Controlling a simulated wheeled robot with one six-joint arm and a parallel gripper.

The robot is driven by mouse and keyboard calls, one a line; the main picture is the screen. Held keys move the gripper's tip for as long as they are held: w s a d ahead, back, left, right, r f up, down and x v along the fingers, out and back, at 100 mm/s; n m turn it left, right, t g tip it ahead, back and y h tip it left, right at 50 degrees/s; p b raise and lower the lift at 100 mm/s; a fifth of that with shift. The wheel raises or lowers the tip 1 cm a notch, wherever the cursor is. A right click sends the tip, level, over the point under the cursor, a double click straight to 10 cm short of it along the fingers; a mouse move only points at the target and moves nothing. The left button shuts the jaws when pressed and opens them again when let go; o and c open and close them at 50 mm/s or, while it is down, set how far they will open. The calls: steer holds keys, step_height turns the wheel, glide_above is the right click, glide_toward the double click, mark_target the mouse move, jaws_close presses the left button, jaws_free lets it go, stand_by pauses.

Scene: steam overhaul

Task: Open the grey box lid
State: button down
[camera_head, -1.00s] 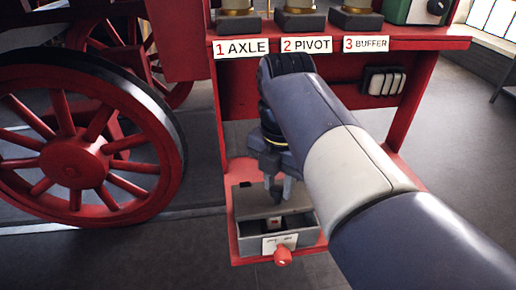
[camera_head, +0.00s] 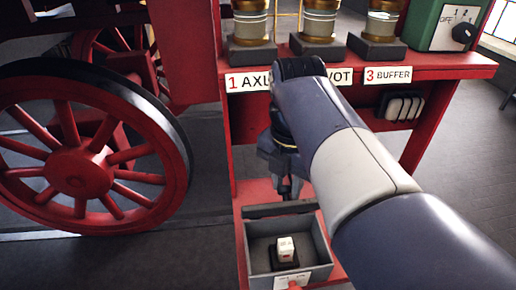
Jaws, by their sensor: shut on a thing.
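The grey box (camera_head: 326,250) stands low on the red stand, and its inside is in view. Its lid (camera_head: 262,211) shows as a thin dark strip along the back of the box, tilted up nearly edge-on. My gripper (camera_head: 290,190) is at the top edge of the lid, shut on it; the fingertips are small and dark there. A white and black switch-like part (camera_head: 286,246) with a red mark sits inside the box.
A red knob (camera_head: 294,286) and a pale label (camera_head: 290,280) are at the box front. Above is a red shelf (camera_head: 440,66) with labelled brass-topped parts and a green control box (camera_head: 445,25). A large red wheel (camera_head: 75,172) stands left.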

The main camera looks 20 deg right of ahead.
steer(key=shift+w+f, duration=0.15)
steer(key=shift+f, duration=0.2)
steer(key=c, duration=1.1)
jaws_free()
steer(key=shift+w+a, duration=0.15)
steer(key=shift+a, duration=0.1)
